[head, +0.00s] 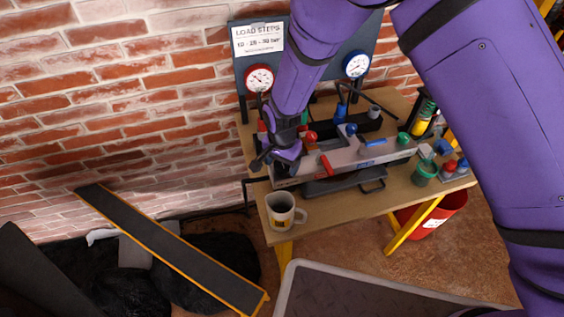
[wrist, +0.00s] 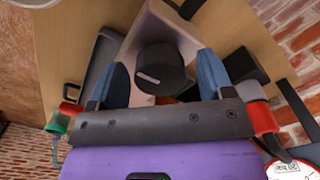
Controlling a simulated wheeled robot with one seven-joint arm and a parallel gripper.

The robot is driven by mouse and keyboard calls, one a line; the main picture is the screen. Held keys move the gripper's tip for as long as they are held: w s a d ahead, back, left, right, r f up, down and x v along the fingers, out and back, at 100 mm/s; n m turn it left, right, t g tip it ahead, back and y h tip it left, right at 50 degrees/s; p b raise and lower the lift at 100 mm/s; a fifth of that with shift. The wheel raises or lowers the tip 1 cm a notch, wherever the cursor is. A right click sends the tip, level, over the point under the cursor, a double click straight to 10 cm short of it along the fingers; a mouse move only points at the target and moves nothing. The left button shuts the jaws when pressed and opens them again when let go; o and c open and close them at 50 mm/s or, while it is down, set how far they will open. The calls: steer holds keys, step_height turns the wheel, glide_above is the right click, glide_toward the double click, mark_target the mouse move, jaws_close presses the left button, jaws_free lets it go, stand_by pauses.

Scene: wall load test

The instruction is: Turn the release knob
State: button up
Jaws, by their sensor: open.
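The release knob (wrist: 161,66) is a round black knob with a pale line on its face, on the end of a light grey block (wrist: 142,35) in the wrist view. My gripper (wrist: 163,72) is open, with one blue finger on each side of the knob. A gap shows between each finger and the knob, and I see no contact. In the head view my gripper (head: 270,160) is at the left end of the grey pump body (head: 345,155) on the bench. The knob cannot be made out there behind my gripper.
The wooden bench (head: 335,205) holds a mug (head: 282,211) at its front left corner, a green cup (head: 425,172) and a black tray (head: 345,181). A red gauge (head: 259,78) and a blue gauge (head: 356,65) stand at the back. A brick wall (head: 120,90) is behind.

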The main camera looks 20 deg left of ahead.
steer(key=c, duration=0.9)
steer(key=shift+c, duration=0.2)
steer(key=shift+n, duration=0.3)
steer(key=n, duration=0.3)
steer(key=shift+n, duration=0.4)
steer(key=n, duration=0.4)
steer(key=shift+n, duration=0.3)
steer(key=n, duration=0.4)
steer(key=shift+n, duration=0.3)
steer(key=n, duration=0.4)
